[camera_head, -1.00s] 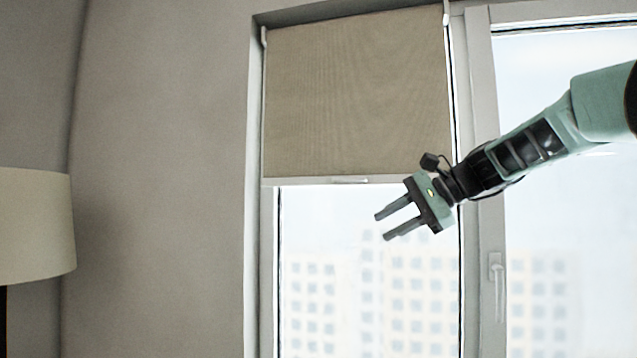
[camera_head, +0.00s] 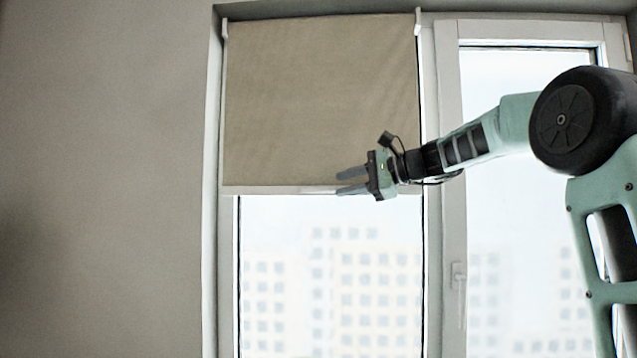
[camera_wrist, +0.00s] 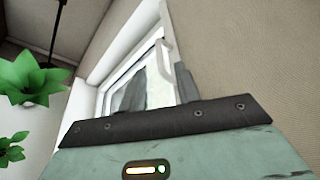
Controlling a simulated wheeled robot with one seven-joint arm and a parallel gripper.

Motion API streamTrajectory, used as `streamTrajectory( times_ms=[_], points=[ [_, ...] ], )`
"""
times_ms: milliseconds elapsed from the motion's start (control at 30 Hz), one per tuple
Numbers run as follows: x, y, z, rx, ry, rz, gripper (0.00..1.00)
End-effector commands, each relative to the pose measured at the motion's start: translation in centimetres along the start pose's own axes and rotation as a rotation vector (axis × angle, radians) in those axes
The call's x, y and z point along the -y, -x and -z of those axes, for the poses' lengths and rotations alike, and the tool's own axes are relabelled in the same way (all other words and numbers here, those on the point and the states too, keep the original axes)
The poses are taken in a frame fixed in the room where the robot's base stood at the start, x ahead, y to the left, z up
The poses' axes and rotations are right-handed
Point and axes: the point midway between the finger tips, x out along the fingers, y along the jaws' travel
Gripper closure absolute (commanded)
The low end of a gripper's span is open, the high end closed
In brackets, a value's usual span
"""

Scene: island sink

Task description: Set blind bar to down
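The blind (camera_head: 320,95) is a beige-brown fabric covering the upper part of the left window pane. Its pale blind bar (camera_head: 275,190) runs level along the lower edge, and a small handle shows near its middle, partly hidden by my fingers. My gripper (camera_head: 338,182) is in front of the bar with its fingers pointing left, spread apart and empty. The fingertips are at about the bar's height in the picture; I cannot tell whether they touch it. In the wrist view the blind fabric (camera_wrist: 255,45) fills the upper right, and my fingers (camera_wrist: 160,92) show past the gripper's dark edge.
The window frame post (camera_head: 452,200) stands right of the blind, with a window handle (camera_head: 458,285) on it. Bare wall (camera_head: 100,180) lies to the left. Green plant leaves (camera_wrist: 32,78) show at the left of the wrist view.

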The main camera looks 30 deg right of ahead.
Motion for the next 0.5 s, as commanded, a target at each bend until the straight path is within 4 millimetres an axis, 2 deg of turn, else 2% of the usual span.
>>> streamTrajectory(
  times_ms=[200,333,500],
  points=[
    [0.2,-4.3,-0.2,0.003,-0.003,-0.003,0.67],
    [0.2,-6.2,-0.1,0.002,-0.001,-0.002,0.67],
    [0.1,-7.3,0.0,-0.001,-0.001,-0.001,0.67]
  ],
)
